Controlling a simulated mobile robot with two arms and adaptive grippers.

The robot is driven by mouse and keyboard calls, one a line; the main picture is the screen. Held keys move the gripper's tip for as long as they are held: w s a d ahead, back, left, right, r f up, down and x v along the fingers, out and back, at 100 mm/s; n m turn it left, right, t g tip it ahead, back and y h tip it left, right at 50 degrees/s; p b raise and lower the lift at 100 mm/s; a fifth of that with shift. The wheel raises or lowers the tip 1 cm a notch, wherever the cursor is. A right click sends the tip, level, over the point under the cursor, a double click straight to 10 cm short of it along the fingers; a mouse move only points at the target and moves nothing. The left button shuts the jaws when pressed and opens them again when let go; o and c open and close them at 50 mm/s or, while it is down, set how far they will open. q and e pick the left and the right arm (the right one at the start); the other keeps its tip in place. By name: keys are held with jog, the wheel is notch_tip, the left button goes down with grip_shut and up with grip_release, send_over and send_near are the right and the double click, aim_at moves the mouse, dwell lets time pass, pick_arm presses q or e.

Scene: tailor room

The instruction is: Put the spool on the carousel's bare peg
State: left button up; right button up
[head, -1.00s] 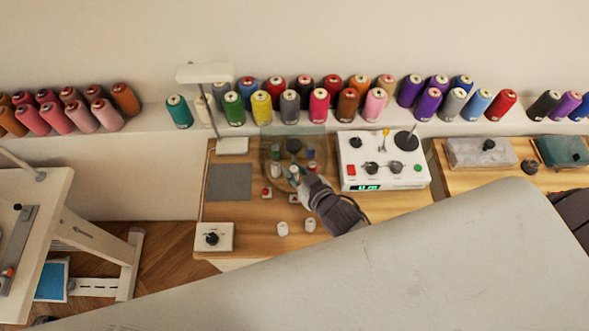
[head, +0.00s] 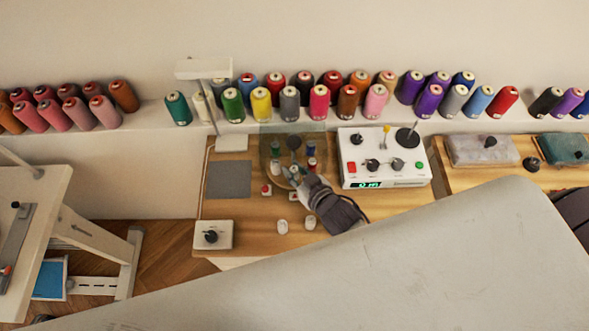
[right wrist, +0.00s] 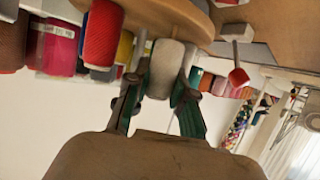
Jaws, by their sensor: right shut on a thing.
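My right gripper (right wrist: 158,88) is shut on a pale grey spool (right wrist: 166,66), with a finger on each side of it. The round wooden carousel (right wrist: 205,25) is close by at the top of the right wrist view, with a red spool (right wrist: 103,34) on it. A thin pale rod (right wrist: 140,47), perhaps the bare peg, shows just left of the held spool. In the head view my right gripper (head: 299,178) is at the front edge of the carousel (head: 267,165), where green and red spools stand. The held spool is mostly hidden there. My left gripper is out of view.
A white control box (head: 383,160) stands right of the carousel. Thread cones line the back shelf.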

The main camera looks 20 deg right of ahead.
jog(key=shift+f, duration=0.5)
jog(key=o, duration=0.9)
jog(key=shift+r, duration=0.1)
jog(key=v, duration=1.2)
jog(key=shift+d, duration=0.1)
